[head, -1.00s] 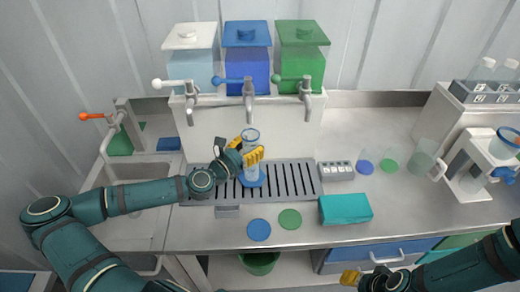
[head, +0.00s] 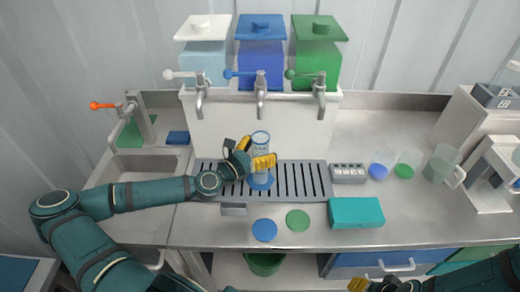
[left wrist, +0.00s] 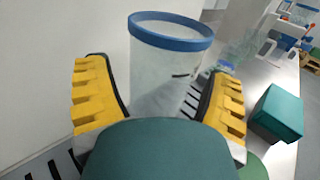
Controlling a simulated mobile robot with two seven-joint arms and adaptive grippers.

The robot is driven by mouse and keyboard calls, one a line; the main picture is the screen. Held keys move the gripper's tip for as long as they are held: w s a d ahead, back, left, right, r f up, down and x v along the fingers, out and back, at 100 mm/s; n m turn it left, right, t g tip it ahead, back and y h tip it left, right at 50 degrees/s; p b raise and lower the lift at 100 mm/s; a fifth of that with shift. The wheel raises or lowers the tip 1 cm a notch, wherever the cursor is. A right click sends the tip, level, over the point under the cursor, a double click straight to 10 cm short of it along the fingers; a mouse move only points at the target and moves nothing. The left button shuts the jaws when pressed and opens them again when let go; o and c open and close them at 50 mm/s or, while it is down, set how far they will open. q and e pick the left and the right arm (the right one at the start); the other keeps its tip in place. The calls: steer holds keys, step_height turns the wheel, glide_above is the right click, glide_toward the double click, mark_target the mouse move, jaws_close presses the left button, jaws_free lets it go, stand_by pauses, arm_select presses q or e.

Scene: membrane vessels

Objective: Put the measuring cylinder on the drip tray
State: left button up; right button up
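The measuring cylinder (head: 261,148) is clear with a blue rim and a blue foot. It stands upright on the slotted grey drip tray (head: 318,180), in front of the middle tap. My left gripper (head: 253,153) is around its upper body, with one yellow finger on each side. In the left wrist view the cylinder (left wrist: 165,75) is between the widely spread fingers, with a narrow gap showing beside the right finger. My right gripper (head: 366,286) is at the bottom edge of the head view, mostly cut off.
White, blue (head: 261,65) and green tanks with taps stand behind the tray. A grey block (head: 348,173), a teal box (head: 356,212) and several cups are to the right. Blue and green discs (head: 297,220) lie in front. A sink (head: 140,170) is at left.

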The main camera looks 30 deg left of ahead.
arm_select(q)
steer(key=shift+s+a+r, duration=0.1)
steer(key=v, duration=1.1)
steer(key=shift+s, duration=0.4)
steer(key=shift+a, duration=0.1)
